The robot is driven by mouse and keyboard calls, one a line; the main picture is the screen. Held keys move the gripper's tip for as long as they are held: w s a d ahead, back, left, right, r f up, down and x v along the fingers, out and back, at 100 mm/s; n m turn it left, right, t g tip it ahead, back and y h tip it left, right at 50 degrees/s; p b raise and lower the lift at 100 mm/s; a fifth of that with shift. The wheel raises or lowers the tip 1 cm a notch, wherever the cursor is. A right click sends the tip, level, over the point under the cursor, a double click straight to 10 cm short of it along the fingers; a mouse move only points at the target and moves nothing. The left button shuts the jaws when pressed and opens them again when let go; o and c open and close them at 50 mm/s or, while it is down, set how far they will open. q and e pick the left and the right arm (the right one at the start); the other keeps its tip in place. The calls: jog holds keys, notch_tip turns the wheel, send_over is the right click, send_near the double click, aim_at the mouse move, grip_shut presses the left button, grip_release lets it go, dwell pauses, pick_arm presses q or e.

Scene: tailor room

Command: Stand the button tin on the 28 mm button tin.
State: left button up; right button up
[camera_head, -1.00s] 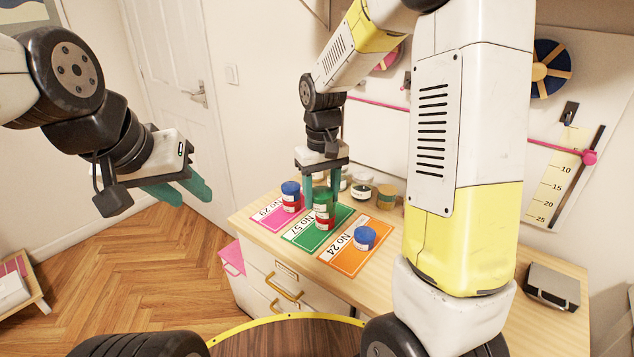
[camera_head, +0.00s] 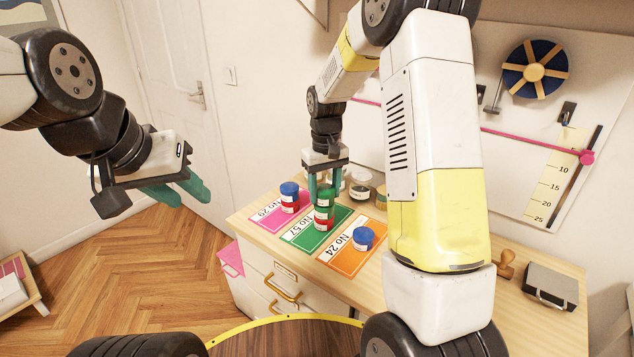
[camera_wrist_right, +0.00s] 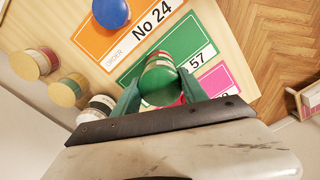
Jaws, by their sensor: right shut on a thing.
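My right gripper (camera_head: 325,193) points down over the green mat marked No 57 and is shut on a green button tin (camera_head: 325,198). The fingers lie on either side of that tin in the right wrist view (camera_wrist_right: 163,80). Directly below it is a red tin (camera_head: 322,223) on the green mat (camera_head: 300,236); the green tin appears upright and lined up over it, but I cannot tell whether it rests fully. The tins' size labels are too small to read. My left gripper (camera_head: 178,190) is open and empty, out left of the table.
A blue tin on a red one (camera_head: 290,197) stands on the pink mat (camera_head: 265,217). A blue tin (camera_head: 363,238) stands on the orange No 24 mat (camera_head: 345,263). Several tins (camera_head: 360,186) stand behind. A wooden stamp (camera_head: 505,266) and grey box (camera_head: 550,286) are at right.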

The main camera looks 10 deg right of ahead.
aim_at(324, 188)
jog(key=shift+f, duration=0.1)
jog(key=o, duration=1.4)
jog(key=shift+o, duration=0.2)
jog(key=s+d+r+t, duration=0.1)
jog(key=s+r, duration=0.2)
jog(key=r, duration=0.6)
jog(key=s+r, duration=0.3)
jog(key=r, duration=0.5)
jog(key=s+r+m+t+y, duration=0.1)
jog(key=s+t, duration=0.1)
jog(key=s, duration=0.7)
jog(key=s+d+r+m+t+y, duration=0.1)
jog(key=s+m+t, duration=0.1)
jog(key=s, duration=0.8)
jog(key=shift+d+t, duration=0.2)
jog(key=shift+t, duration=0.4)
